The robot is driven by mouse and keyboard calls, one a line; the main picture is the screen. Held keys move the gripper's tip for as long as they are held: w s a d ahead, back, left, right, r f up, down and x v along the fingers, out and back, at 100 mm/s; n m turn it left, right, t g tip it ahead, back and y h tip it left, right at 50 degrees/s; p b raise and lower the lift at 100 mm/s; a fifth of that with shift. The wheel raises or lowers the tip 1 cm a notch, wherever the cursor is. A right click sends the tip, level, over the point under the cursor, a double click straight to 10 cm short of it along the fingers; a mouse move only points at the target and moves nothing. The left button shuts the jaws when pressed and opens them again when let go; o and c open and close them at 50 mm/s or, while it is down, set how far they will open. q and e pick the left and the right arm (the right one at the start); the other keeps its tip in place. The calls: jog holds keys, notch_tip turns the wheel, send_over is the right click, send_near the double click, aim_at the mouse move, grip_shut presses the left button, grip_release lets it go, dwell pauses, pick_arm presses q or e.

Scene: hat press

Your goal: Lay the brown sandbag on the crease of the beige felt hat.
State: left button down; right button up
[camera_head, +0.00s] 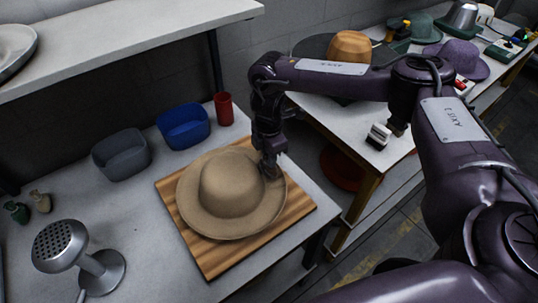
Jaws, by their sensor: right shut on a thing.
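The beige felt hat (232,184) sits brim down on a striped wooden board (209,263) on the left table. Its crown faces up and its crease is hard to make out from here. My right gripper (270,169) points down over the right side of the brim, beside the crown. It is shut on a small, dark brownish thing, which appears to be the brown sandbag and is mostly hidden by the fingers. I cannot tell if it touches the brim. My left gripper is not in view.
Behind the board stand a blue bin (184,127), a grey bin (121,155) and a red cup (224,109). A steamer head (62,246) and small green (17,212) and tan (41,202) pouches are left. Another table (345,118) with hats is right.

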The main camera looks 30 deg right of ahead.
jog(key=shift+f, duration=0.4)
dwell(0.5)
jog(key=o, duration=0.9)
jog(key=shift+o, duration=0.2)
jog(key=shift+r+p, duration=4.5)
jog(key=shift+r, duration=0.55)
